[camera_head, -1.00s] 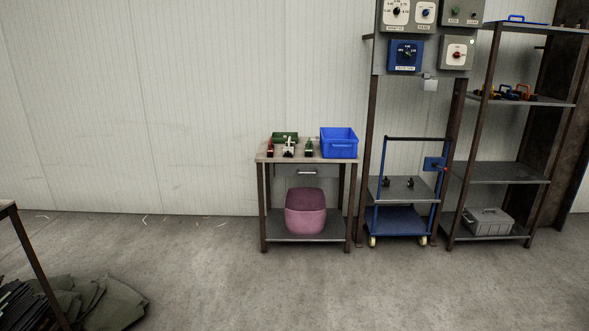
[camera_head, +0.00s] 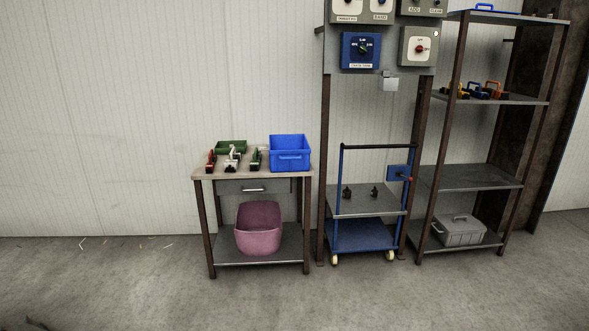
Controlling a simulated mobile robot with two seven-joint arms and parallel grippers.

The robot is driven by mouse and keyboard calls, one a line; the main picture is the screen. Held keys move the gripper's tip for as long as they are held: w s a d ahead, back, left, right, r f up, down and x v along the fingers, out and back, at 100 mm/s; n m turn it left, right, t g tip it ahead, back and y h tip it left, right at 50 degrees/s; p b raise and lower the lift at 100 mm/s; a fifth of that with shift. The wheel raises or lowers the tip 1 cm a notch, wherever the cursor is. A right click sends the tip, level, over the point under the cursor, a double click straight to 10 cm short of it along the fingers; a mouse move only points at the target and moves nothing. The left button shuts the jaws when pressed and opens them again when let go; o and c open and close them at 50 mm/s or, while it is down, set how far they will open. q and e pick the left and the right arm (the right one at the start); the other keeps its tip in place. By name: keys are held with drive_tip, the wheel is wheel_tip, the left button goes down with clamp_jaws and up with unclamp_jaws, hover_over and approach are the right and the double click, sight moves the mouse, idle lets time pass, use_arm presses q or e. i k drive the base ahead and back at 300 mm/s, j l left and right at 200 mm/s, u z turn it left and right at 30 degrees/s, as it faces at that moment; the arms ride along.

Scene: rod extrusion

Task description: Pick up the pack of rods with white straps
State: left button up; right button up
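Small bundles lie on top of the table (camera_head: 300,176): one with red (camera_head: 211,161), one with white (camera_head: 233,157) and one with green (camera_head: 256,159). They are too small to tell whether any is a pack of rods with white straps. Neither of my grippers is in view.
The table also bears a green bin (camera_head: 231,146) and a blue crate (camera_head: 290,153), with a pink tub (camera_head: 258,228) on its lower shelf. A blue trolley (camera_head: 362,237) and a shelf rack (camera_head: 475,180) stand to the right. The concrete floor (camera_head: 270,300) in front is clear.

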sight(231, 167)
drive_tip(key=i+u, duration=0.15)
drive_tip(key=i, duration=0.65)
drive_tip(key=i+l+u, duration=0.1)
drive_tip(key=i, duration=0.7)
drive_tip(key=i+u, duration=0.15)
drive_tip(key=i, duration=0.45)
drive_tip(key=i+u, duration=0.15)
drive_tip(key=i, duration=0.4)
drive_tip(key=i+l+u, duration=0.15)
drive_tip(key=i, duration=0.45)
drive_tip(key=i+l+u, duration=0.15)
drive_tip(key=i, duration=0.45)
